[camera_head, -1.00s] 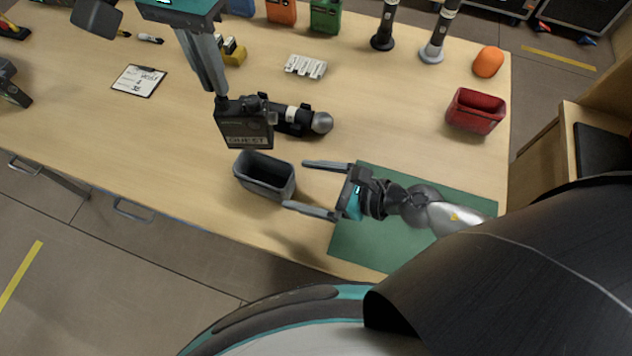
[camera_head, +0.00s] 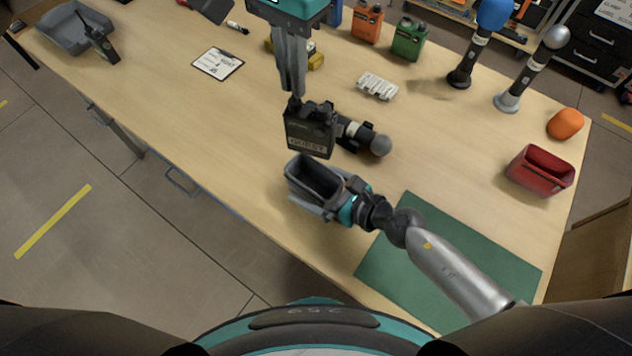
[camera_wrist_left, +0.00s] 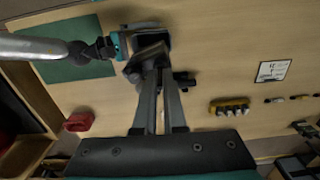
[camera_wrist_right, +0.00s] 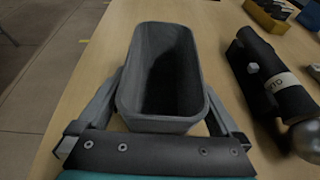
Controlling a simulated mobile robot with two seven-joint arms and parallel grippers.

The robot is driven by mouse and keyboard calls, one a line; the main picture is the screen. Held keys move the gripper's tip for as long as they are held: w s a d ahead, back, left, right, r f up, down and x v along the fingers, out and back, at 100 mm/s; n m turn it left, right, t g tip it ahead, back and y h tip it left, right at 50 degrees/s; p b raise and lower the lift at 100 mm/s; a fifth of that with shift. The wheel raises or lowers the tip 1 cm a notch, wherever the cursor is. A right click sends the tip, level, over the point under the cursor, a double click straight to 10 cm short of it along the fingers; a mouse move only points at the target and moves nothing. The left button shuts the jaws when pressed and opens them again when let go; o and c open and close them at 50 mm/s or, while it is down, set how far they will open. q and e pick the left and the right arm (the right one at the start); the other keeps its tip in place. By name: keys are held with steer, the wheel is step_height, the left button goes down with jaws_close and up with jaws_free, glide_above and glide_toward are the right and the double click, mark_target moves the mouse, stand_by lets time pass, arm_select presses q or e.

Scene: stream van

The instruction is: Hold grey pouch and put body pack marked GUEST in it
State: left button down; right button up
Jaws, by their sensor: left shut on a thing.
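The dark body pack (camera_head: 309,130) marked GUEST hangs upright from my left gripper (camera_head: 295,98), which is shut on its top. It also shows between the fingertips in the left wrist view (camera_wrist_left: 149,55). The grey pouch (camera_head: 300,184) stands on the table near its front edge, its open mouth up and empty. The pack is just behind and above the pouch, outside it. My right gripper (camera_head: 324,192) is open with one finger along each side of the pouch; the right wrist view shows the pouch (camera_wrist_right: 160,122) between them.
A green mat (camera_head: 460,262) is right of the pouch. A red bin (camera_head: 541,172), an orange lump (camera_head: 565,124) and two upright microphones stand at the right. The front-left table is clear.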

mark_target(298, 102)
steer(key=c, duration=1.3)
arm_select(q)
steer(key=f+m, duration=0.1)
steer(key=f, duration=0.1)
steer(key=f+m, duration=0.1)
steer(key=f, duration=0.1)
steer(key=f+m, duration=0.1)
steer(key=f, duration=0.1)
steer(key=shift+w+d+m, duration=0.2)
steer(key=shift+w+m, duration=0.2)
arm_select(e)
steer(key=shift+o, duration=0.2)
arm_select(q)
step_height(298, 102, down, 10)
